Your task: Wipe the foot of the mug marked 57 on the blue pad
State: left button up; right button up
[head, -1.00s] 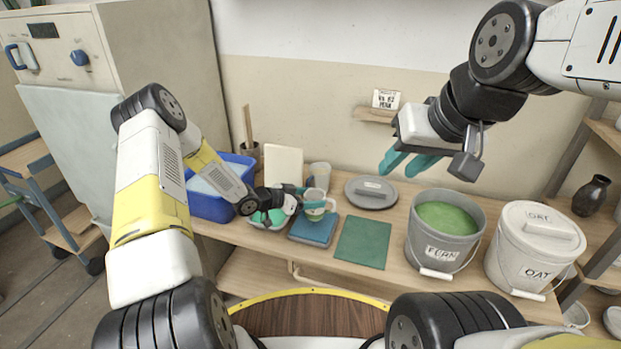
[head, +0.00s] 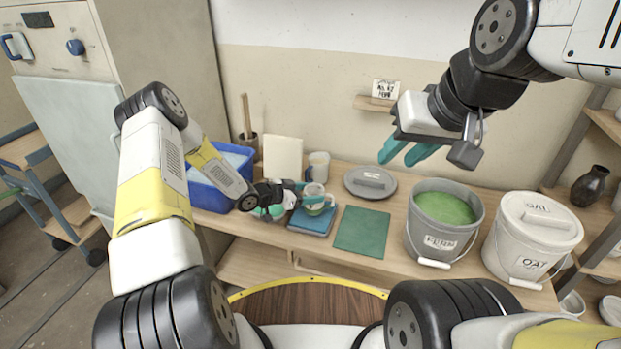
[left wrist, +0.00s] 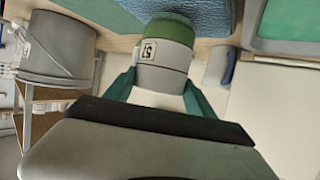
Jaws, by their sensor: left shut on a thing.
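The mug marked 57 (left wrist: 163,58) is pale with a green end, and its label shows in the left wrist view. It also shows in the head view (head: 314,198). My left gripper (left wrist: 160,82) is shut on it, one teal finger on each side. The blue pad (head: 309,222) lies on the bench directly below the mug; it shows past the mug's green end in the left wrist view (left wrist: 200,14). I cannot tell whether the foot touches the pad. My right gripper (head: 397,160) is open and empty, raised above the bench.
A green mat (head: 361,231) lies right of the pad. Beyond are the green-filled FERN bucket (head: 444,240), the lidded OAT bucket (head: 530,245) and a grey lid (head: 370,184). A blue tub (head: 212,197) is left. Another cup (head: 319,166) stands behind the held mug.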

aim_at(315, 189)
pick_arm(q)
jog(key=shift+f, duration=0.55)
jog(key=shift+w+d, duration=0.3)
jog(key=shift+w, duration=0.55)
jog(key=shift+w+d, duration=0.25)
jog(key=shift+w, duration=0.6)
jog(key=shift+s+a+r, duration=0.1)
jog(key=shift+s+a, duration=0.25)
jog(key=shift+s, duration=0.75)
jog(key=shift+s+a+f, duration=0.1)
jog(key=shift+s+a, duration=0.25)
jog(key=shift+s, duration=0.75)
jog(key=shift+s+a+r, duration=0.1)
jog(key=shift+s+a, duration=0.25)
jog(key=shift+s, duration=0.75)
jog(key=shift+w+d, duration=0.35)
jog(key=shift+w, duration=0.75)
jog(key=shift+w+d, duration=0.35)
jog(key=shift+w, duration=0.75)
jog(key=shift+w+d, duration=0.35)
jog(key=shift+w, duration=0.75)
jog(key=shift+s+a+f, duration=0.1)
jog(key=shift+s+a, duration=0.25)
jog(key=shift+s, duration=0.8)
jog(key=shift+s+a+f, duration=0.1)
jog(key=shift+s+a, duration=0.3)
jog(key=shift+s, duration=0.7)
jog(key=shift+s+a+f, duration=0.1)
jog(key=shift+s+a, duration=0.25)
jog(key=shift+s, duration=0.8)
